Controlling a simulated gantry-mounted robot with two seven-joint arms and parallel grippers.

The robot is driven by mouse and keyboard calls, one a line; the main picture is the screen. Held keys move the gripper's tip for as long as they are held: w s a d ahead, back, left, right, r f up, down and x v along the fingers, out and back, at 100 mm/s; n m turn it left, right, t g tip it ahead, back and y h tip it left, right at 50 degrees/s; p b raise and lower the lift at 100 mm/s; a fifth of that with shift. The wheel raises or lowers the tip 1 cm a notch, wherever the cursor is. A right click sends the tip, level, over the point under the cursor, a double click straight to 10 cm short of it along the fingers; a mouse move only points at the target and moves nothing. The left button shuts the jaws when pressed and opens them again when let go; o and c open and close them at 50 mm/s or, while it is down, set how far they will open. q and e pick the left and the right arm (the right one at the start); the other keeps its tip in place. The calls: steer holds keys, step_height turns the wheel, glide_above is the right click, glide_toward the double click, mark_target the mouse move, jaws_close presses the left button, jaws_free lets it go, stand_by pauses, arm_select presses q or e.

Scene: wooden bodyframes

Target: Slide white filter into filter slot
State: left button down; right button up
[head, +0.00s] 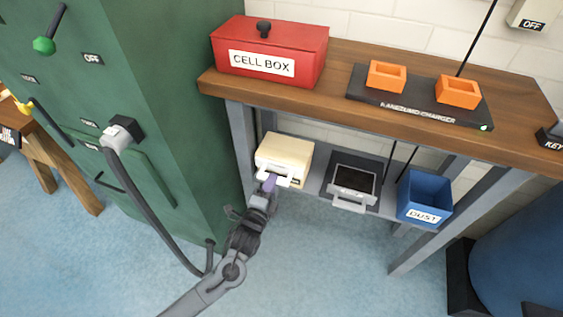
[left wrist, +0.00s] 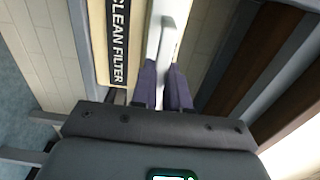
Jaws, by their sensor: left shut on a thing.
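The cream box labelled CLEAN FILTER (left wrist: 120,45) stands on the lower shelf in the head view (head: 285,155). A white handle-like part (head: 273,178) shows at its front and looks like part of the white filter; the rest of the filter cannot be made out. My left gripper (head: 269,187) is at the box front. In the left wrist view its purple fingers (left wrist: 165,88) are shut on the white handle (left wrist: 165,40). Right of the box is a black unit (head: 340,162) with a grey-framed dark filter (head: 352,185) and light handle; whether this is the filter slot is unclear. My right gripper is out of view.
A blue DUST bin (head: 425,197) stands at the shelf's right end. The wooden bench top (head: 335,92) overhangs the shelf and carries a red CELL BOX (head: 270,50) and a black charger (head: 420,100). A green cabinet (head: 170,90) stands close on the left.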

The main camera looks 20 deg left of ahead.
arm_select(q)
steer(key=shift+r, duration=0.1)
stand_by(0.5)
steer(key=shift+s+p, duration=0.3)
steer(key=shift+p, duration=0.1)
steer(key=shift+s+p, duration=0.35)
steer(key=shift+p, duration=0.1)
steer(key=s+p, duration=0.8)
steer(key=s, duration=0.3)
steer(key=shift+s+a, duration=0.35)
stand_by(1.3)
